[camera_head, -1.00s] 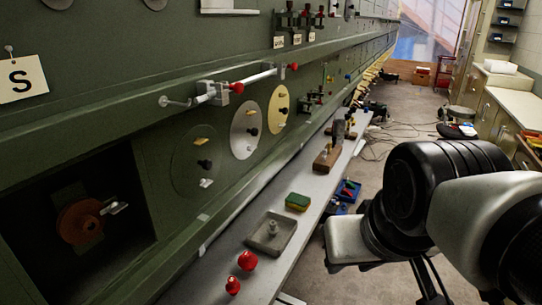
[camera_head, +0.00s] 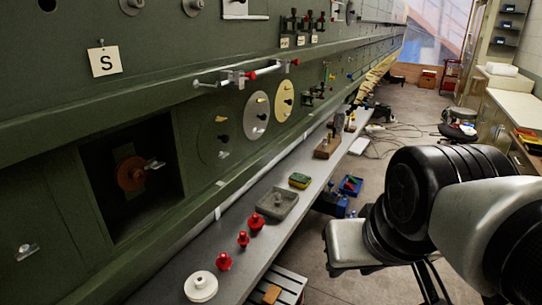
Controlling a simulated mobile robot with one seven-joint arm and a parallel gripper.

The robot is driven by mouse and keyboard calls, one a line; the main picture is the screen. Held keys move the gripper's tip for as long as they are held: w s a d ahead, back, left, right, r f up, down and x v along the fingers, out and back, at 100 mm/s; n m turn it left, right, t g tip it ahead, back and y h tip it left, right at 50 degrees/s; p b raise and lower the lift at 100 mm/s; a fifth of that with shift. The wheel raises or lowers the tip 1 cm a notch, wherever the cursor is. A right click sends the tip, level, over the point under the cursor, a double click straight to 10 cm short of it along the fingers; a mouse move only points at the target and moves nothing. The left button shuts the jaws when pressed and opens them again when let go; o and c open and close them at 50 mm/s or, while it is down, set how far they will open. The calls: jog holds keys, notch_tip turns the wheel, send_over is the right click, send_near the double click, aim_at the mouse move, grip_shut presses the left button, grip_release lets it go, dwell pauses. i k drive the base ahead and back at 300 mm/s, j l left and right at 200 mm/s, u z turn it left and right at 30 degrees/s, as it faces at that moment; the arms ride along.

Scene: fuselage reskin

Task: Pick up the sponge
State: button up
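The sponge (camera_head: 299,180) is a small block with a green top and a yellow side. It lies on the long grey shelf (camera_head: 232,262) along the green fuselage wall, just beyond a grey tray (camera_head: 277,203). My arm fills the right side of the view, to the right of the shelf and apart from the sponge. My gripper's fingers are not in view.
Red knobs (camera_head: 243,239) and a white disc (camera_head: 201,286) stand on the near shelf. A wooden block (camera_head: 327,147) with tools stands farther along it. Blue bins (camera_head: 350,186) sit on the floor beside the shelf. A bar with clamps (camera_head: 245,75) juts from the wall. The floor beyond is mostly open, with cables.

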aim_at(301, 181)
jog(key=u, duration=1.5)
jog(key=l+u, duration=0.25)
jog(key=l, duration=0.15)
jog(key=l+u, duration=0.25)
jog(key=l, duration=2.25)
jog(key=i+l, duration=0.15)
jog(key=l, duration=1.9)
